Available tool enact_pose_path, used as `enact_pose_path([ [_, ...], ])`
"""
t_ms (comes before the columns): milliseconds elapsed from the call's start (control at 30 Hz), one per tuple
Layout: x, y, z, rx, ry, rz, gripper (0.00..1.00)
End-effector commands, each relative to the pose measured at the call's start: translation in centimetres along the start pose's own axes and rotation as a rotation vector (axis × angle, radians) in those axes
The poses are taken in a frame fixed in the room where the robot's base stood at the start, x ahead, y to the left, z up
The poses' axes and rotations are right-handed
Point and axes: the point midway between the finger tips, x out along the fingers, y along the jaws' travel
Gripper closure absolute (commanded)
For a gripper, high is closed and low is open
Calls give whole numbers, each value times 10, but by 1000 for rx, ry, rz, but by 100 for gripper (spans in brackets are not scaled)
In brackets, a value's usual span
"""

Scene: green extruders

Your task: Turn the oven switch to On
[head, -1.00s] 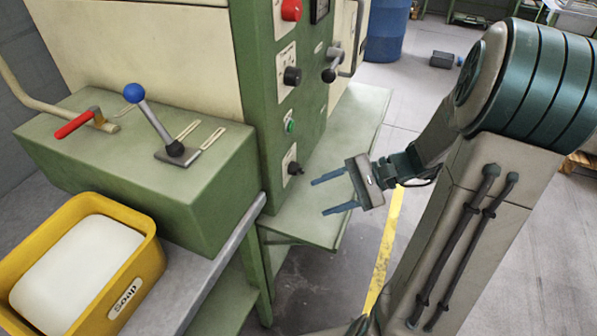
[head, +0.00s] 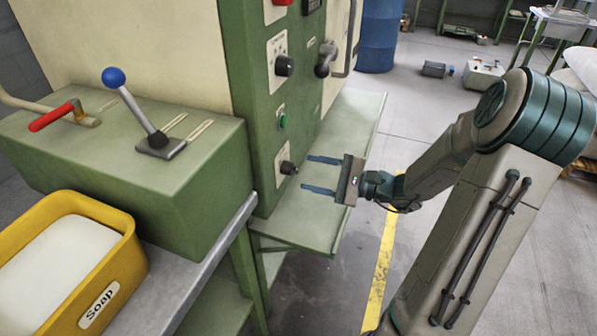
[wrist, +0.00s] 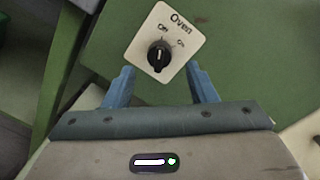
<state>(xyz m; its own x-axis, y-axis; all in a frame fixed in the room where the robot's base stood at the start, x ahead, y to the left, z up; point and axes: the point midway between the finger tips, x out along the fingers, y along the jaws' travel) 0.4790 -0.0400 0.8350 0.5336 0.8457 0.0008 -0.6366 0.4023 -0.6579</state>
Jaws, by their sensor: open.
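The oven switch (wrist: 159,55) is a black knob on a white plate (wrist: 167,22) marked "Oven", with two position labels above the knob. In the head view the oven switch (head: 288,167) sits low on the green machine panel. My gripper (wrist: 161,82) is open, with its two blue fingers pointing at the panel, one on each side of the knob's lower part in the wrist view. In the head view my gripper (head: 315,174) is a little to the right of the knob, apart from it and empty. The knob's pointer looks close to upright; its exact setting is hard to read.
Above the switch are a green button (head: 282,121), a larger black knob (head: 284,66) and a lever handle (head: 325,58). A green shelf (head: 350,125) lies beside the panel. At left are a blue-knobbed lever (head: 135,100) and a yellow soap box (head: 120,268).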

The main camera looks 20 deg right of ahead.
Motion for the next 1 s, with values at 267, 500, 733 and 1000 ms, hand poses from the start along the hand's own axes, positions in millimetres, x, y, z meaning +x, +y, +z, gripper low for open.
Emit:
enact_pose_path([
  [267,38,1,0,-1,-1,1,49],
  [500,43,0,0,-1,1,1,49],
  [733,43,0,0,0,1,1,74],
  [1000,43,0,0,4,0,1,93],
])
